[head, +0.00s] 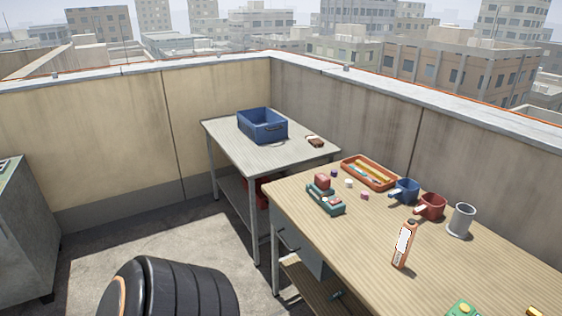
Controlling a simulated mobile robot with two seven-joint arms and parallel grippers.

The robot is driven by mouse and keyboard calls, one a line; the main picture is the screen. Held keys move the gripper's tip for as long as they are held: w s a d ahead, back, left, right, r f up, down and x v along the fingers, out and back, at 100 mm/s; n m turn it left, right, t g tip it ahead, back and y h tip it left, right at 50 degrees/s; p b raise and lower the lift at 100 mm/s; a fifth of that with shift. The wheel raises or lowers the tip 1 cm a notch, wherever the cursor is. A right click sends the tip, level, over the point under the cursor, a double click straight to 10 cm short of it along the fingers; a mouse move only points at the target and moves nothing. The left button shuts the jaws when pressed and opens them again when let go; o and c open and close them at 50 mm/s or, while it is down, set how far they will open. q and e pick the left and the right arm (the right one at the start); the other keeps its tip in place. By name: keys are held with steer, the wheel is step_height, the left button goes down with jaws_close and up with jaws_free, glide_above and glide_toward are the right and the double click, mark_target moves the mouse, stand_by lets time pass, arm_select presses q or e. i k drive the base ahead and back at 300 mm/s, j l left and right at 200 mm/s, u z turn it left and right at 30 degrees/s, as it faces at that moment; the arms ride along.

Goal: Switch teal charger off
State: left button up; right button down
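The teal charger (339,208) sits at the left part of the wooden-topped table (450,265). A red block (322,181) stands on or in its far end. Small pale and reddish details show on its near part, but they are too small to tell whether one is a switch or which way it is set. Neither of my grippers is in view.
Small pieces lie between charger and tray. Behind, a metal table (225,135) bears a blue crate (262,126).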

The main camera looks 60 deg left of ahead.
mark_target(335, 201)
steer(key=u, duration=1.75)
